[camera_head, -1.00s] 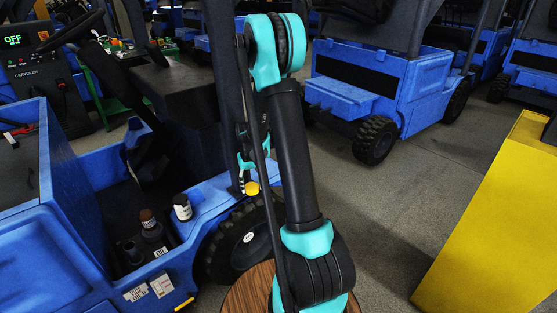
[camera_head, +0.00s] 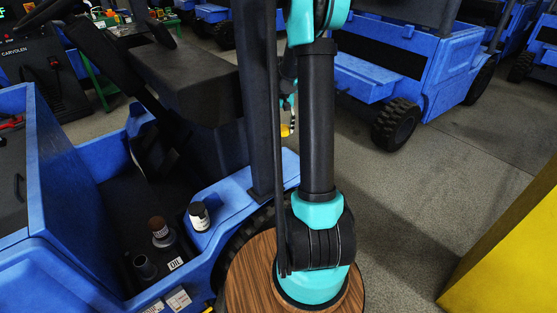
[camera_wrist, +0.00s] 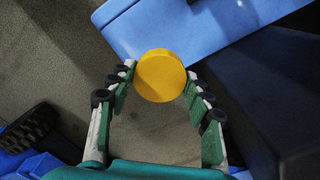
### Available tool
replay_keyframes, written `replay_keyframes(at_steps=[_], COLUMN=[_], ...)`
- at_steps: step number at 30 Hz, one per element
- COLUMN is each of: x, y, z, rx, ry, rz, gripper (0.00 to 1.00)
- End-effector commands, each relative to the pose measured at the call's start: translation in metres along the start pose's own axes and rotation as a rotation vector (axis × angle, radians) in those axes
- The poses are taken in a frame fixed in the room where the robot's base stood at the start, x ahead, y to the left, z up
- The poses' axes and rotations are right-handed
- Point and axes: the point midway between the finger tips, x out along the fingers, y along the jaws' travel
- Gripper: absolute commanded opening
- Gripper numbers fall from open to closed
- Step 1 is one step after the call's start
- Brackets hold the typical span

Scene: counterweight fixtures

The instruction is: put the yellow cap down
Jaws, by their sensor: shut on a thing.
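The yellow cap (camera_wrist: 160,76) is round and sits between the two fingertips of my gripper (camera_wrist: 158,74) in the wrist view. My gripper is shut on it, one finger touching each side. In the head view the yellow cap (camera_head: 286,130) shows as a small patch under my gripper (camera_head: 288,120), partly hidden by a dark post and my own arm. It is held in the air; grey floor and a blue surface show beyond it in the wrist view.
A blue vehicle (camera_head: 60,190) fills the left, with a white black-topped jar (camera_head: 199,216) on its side ledge. A brown-capped bottle (camera_head: 160,232) and a dark open-topped one (camera_head: 145,267) stand in its tray. Another blue vehicle (camera_head: 440,75) and a yellow block (camera_head: 520,250) are right.

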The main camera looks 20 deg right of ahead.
Motion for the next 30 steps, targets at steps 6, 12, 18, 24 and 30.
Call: replay_keyframes(at_steps=[6, 12, 18, 24, 30], x=[0.056, 0.102, 0.126, 0.139, 0.164], y=[0.0, -0.001, -0.001, -0.001, -0.001], z=[-0.001, -0.001, 0.0, 0.0, 0.0], rx=[-0.001, -0.002, -0.002, -0.002, -0.002], ry=[0.0, 0.0, 0.0, 0.0, 0.0], rz=[0.0, 0.0, 0.0, 0.0, 0.0], gripper=[0.16, 0.16, 0.16, 0.16, 0.16])
